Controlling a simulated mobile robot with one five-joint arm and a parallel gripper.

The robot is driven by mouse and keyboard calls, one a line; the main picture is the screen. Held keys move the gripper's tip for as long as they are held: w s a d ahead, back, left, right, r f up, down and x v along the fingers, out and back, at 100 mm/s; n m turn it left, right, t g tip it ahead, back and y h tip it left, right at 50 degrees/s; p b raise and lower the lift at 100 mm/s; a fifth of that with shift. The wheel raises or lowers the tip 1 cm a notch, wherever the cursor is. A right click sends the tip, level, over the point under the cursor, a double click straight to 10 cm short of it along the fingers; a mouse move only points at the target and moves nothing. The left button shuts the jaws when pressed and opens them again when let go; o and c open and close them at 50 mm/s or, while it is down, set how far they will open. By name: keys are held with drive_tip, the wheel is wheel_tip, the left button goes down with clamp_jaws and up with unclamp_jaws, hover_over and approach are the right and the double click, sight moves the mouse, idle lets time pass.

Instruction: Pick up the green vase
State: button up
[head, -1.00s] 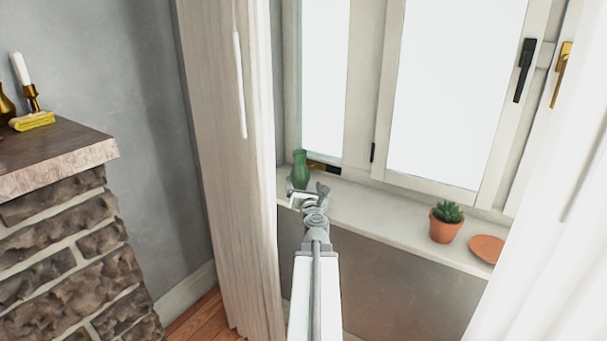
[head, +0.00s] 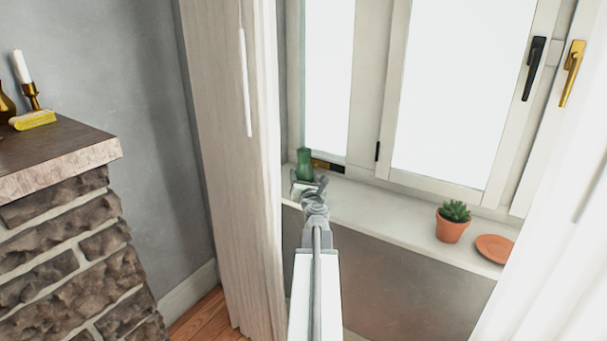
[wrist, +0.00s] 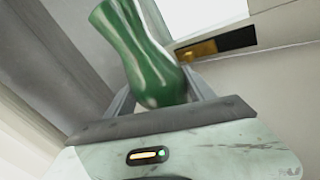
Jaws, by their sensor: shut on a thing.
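The green vase (head: 304,164) is at the left end of the white windowsill in the head view. It also fills the upper middle of the wrist view (wrist: 143,55), where it looks tilted in the picture. My gripper (head: 307,181) is at the vase, with its fingers on both sides of the vase's lower body in the wrist view (wrist: 160,92). The gripper is shut on the vase. The vase's base is hidden behind the gripper, so I cannot tell whether it still touches the sill.
A potted succulent (head: 453,222) and a terracotta saucer (head: 495,248) stand further right on the windowsill (head: 385,212). A curtain (head: 228,150) hangs close to the left of the vase. A dark and gold item (head: 327,166) lies behind the vase by the window frame.

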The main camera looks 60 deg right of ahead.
sight(304, 151)
wheel_tip(304, 151, up, 10)
drive_tip(key=p, duration=1)
drive_tip(key=shift+r, duration=0.15)
